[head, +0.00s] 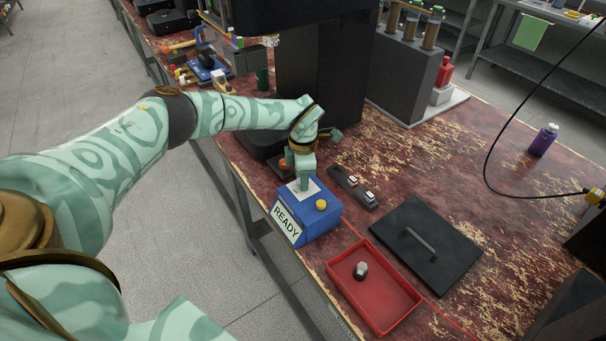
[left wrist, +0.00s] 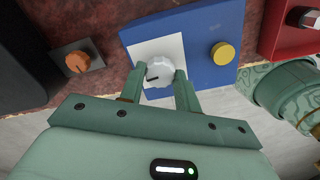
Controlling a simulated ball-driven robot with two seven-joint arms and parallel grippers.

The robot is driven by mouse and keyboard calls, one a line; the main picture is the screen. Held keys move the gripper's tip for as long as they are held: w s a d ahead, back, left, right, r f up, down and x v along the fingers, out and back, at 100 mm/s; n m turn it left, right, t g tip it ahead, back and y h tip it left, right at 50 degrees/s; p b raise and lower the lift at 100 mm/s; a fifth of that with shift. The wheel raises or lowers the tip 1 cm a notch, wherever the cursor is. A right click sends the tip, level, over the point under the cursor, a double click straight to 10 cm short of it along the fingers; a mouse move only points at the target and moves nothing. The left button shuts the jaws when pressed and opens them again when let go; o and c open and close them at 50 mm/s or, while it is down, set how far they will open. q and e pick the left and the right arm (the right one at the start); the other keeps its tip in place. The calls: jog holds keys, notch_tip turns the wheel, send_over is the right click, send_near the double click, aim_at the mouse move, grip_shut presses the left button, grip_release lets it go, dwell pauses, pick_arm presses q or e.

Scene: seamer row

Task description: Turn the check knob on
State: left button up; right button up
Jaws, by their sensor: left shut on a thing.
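A blue box (head: 318,218) with a READY label (head: 286,221) stands at the table's near edge. A pale grey knob (left wrist: 155,72) sits on the box's white plate (left wrist: 133,52) in the left wrist view, with a dark pointer mark towards its lower left. My left gripper (head: 303,183) reaches down over the white plate and hides the knob in the head view. In the left wrist view its fingers (left wrist: 156,88) are on either side of the knob, shut on it. A yellow button (head: 321,204) is beside the plate. My right gripper is not seen.
An orange knob (left wrist: 78,62) on a dark plate lies left of the box in the left wrist view. A red tray (head: 345,277) holding a small grey-topped piece (head: 360,270), a black handled plate (head: 443,263) and a dark strip with two switches (head: 352,185) lie nearby.

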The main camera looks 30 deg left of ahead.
pick_arm(q)
jog(key=shift+m, duration=0.6)
jog(key=o, duration=1)
jog(key=shift+c, duration=0.2)
notch_tip(320, 180, up, 16)
jog(key=p, duration=0.4)
jog(key=shift+r, duration=0.15)
